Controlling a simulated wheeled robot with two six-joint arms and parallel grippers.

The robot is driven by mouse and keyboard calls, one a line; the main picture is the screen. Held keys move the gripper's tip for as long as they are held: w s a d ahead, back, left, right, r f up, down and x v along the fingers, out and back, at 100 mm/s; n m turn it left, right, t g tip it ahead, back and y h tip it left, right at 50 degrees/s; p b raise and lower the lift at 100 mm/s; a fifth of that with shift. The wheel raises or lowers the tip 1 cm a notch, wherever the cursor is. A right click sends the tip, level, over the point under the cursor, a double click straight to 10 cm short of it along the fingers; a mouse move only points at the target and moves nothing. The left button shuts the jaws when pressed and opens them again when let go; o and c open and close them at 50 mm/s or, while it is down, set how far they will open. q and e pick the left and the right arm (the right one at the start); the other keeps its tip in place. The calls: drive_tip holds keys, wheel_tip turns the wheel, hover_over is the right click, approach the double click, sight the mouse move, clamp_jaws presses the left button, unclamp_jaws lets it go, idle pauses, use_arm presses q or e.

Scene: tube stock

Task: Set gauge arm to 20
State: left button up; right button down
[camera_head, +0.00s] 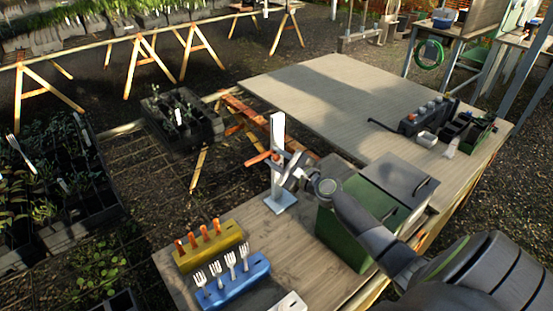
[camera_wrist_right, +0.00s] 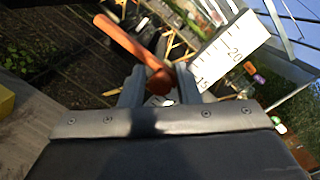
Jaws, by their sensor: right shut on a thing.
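The gauge is a white upright post (camera_head: 278,132) on a pale square base (camera_head: 281,201) at the bench's left edge. Its orange arm (camera_head: 258,158) sticks out to the left. In the right wrist view the orange arm (camera_wrist_right: 122,40) slants up to the left from a round hub, and the white scale (camera_wrist_right: 228,48) shows the numbers 20 and 15. My right gripper (camera_head: 283,168) is at the post, its fingers (camera_wrist_right: 160,82) shut on the gauge arm at its hub end. I cannot tell which mark the arm stands at. My left gripper is out of view.
A green box (camera_head: 345,237) with a grey lid stands just right of the gauge, under my right forearm. A yellow holder (camera_head: 210,252) and a blue holder (camera_head: 238,286) with forks stand in front. Dark items (camera_head: 425,116) sit at the back right. The bench middle is clear.

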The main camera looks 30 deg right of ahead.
sight(277, 156)
wheel_tip(277, 156, up, 8)
drive_tip(key=p, duration=0.6)
drive_tip(key=shift+f, duration=0.25)
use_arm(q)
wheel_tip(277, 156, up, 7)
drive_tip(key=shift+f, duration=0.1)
use_arm(e)
drive_tip(key=shift+f, duration=0.1)
drive_tip(key=c, duration=1.3)
unclamp_jaws()
drive_tip(key=shift+c, duration=0.2)
use_arm(q)
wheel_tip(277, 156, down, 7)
drive_tip(key=b, duration=0.7)
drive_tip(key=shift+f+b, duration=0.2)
drive_tip(key=shift+b, duration=0.15)
use_arm(e)
drive_tip(key=s+d, duration=0.3)
drive_tip(key=s, duration=1.4)
drive_tip(key=shift+d, duration=0.15)
